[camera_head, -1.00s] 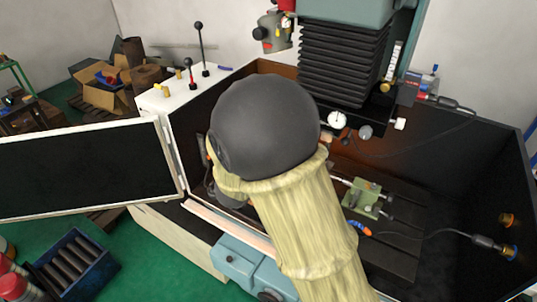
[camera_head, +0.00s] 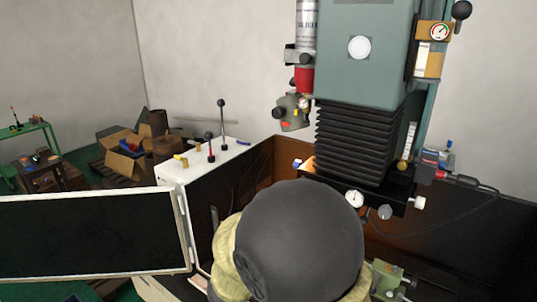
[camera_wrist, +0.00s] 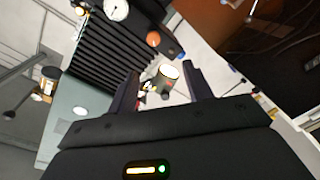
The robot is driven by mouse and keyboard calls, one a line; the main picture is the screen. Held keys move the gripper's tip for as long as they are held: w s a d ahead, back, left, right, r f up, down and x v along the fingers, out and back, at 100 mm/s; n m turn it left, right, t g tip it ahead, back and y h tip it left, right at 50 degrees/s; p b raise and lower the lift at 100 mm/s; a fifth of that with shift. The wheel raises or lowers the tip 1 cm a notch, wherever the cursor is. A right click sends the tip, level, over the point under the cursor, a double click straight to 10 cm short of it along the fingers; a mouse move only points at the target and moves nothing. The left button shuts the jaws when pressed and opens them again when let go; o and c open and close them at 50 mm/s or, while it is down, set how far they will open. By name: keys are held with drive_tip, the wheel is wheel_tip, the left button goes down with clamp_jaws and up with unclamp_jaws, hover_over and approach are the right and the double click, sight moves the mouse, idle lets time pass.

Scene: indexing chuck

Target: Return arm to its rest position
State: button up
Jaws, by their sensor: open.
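My gripper (camera_wrist: 160,88) shows in the wrist view with its two dark fingers apart and nothing held between them. The black bellows (camera_wrist: 112,45) and green machine head (camera_wrist: 75,115) lie beyond the fingers at the left, tilted in that view. In the head view my own arm, with a dark round joint and a pale sleeve, fills the lower middle and hides the gripper. The arm stands in front of the machine's enclosure and covers part of its inside. A green fixture (camera_head: 388,280) is partly visible right of the arm, low in the frame.
The machine head (camera_head: 365,55) and its bellows (camera_head: 358,145) hang over the enclosure. An open door panel (camera_head: 90,235) reaches left. Levers (camera_head: 221,120) stand on the white cabinet top (camera_head: 205,165). Cardboard boxes (camera_head: 128,155) and a green table (camera_head: 30,130) stand at the back left.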

wheel_tip(320, 180, down, 9)
drive_tip(key=d+m+g+y+b, duration=0.15)
drive_tip(key=g+y, duration=0.25)
drive_tip(key=y, duration=0.5)
drive_tip(key=s+d+f+m+g+b, duration=0.1)
drive_tip(key=s+d+f+g, duration=0.2)
drive_tip(key=s, duration=0.4)
drive_tip(key=s+d+f+m+g+b, duration=0.1)
drive_tip(key=s+d+f+g, duration=0.3)
drive_tip(key=s, duration=0.4)
drive_tip(key=shift+s+d+g, duration=0.2)
drive_tip(key=shift+d+g, duration=0.3)
drive_tip(key=shift+d, duration=0.25)
drive_tip(key=shift+m, duration=0.25)
drive_tip(key=c, duration=0.3)
drive_tip(key=shift+d, duration=0.15)
